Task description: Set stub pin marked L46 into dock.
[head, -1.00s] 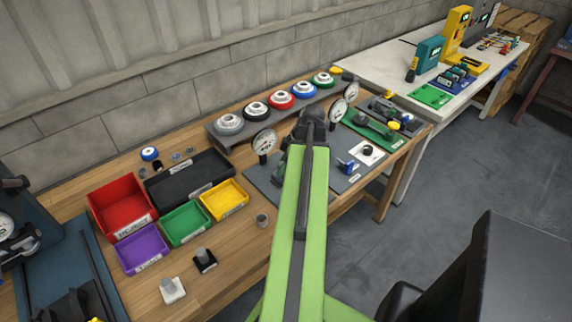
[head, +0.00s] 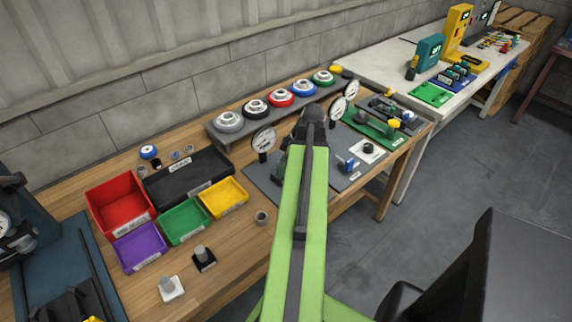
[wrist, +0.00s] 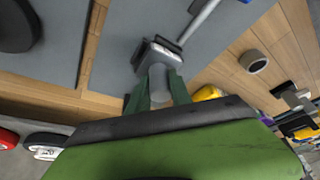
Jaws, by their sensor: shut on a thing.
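In the wrist view my gripper (wrist: 156,92) has its two green fingers closed on a plain grey cylindrical pin (wrist: 158,80). No L46 mark is readable on it. Just beyond the pin's end is a grey block with dark jaws (wrist: 157,54), in line with the pin, on a grey plate; it may be the dock. I cannot tell whether the pin is inside it or only in front of it. In the head view my green arm hides most of the gripper and the held pin, over the grey plate (head: 262,180).
A grey ring (head: 262,218) and two upright pins, on a black base (head: 203,259) and a white base (head: 172,290), stand on the bench. Red (head: 118,203), purple (head: 140,246), green and yellow bins sit left. A dial gauge (head: 264,141) stands close behind my gripper.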

